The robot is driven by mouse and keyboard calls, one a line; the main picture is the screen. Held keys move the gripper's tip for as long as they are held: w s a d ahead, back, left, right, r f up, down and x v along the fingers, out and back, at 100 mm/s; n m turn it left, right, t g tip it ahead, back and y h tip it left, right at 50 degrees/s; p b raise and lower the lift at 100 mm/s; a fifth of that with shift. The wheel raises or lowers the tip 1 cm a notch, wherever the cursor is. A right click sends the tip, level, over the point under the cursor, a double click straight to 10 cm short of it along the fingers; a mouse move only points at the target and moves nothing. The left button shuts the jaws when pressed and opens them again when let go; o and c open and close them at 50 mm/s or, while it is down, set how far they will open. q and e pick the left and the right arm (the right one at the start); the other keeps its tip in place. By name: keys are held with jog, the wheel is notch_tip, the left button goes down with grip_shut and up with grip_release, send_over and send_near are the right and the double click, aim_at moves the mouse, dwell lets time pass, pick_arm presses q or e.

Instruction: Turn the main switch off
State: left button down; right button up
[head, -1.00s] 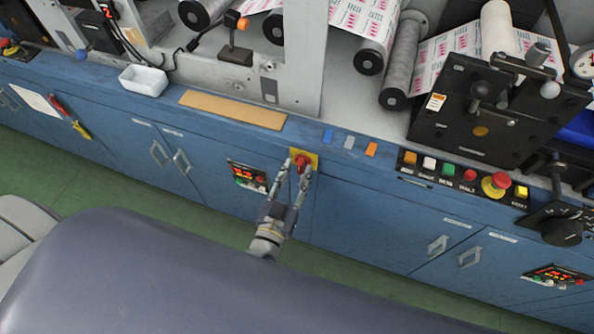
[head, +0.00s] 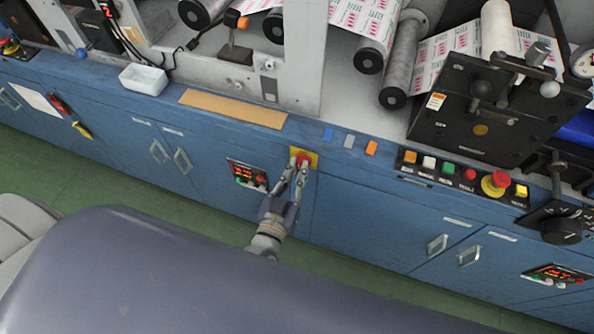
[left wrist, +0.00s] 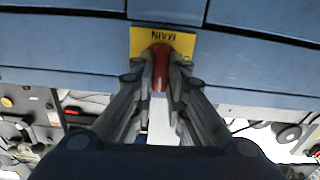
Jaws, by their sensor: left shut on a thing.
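The main switch is a red knob on a yellow plate (head: 312,160) on the blue cabinet front. In the left wrist view the yellow plate (left wrist: 178,40) reads "MAIN", upside down, and the red knob (left wrist: 160,66) shows between my fingers. My left gripper (head: 298,170) is shut on the red knob, one finger on each side; it also shows in the left wrist view (left wrist: 161,75). The fingers hide part of the knob. The right gripper is not in view.
A control panel with a lit red display (head: 247,175) sits left of the switch. A row of push buttons (head: 448,174) with a red emergency knob (head: 495,181) lies to the right. A white tray (head: 143,79) and a tan board (head: 233,109) lie on the ledge.

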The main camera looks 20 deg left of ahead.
pick_arm(q)
jog(key=n, duration=0.4)
jog(key=shift+a+n, duration=0.1)
jog(key=shift+n, duration=0.2)
jog(key=n, duration=0.4)
jog(key=shift+a+f+n, duration=0.1)
jog(key=shift+n, duration=0.2)
jog(key=n+b, duration=0.1)
jog(key=n, duration=0.3)
jog(key=shift+f, duration=0.15)
jog(key=shift+n+b, duration=0.6)
jog(key=shift+n, duration=1.5)
jog(key=c, duration=1.6)
grip_release()
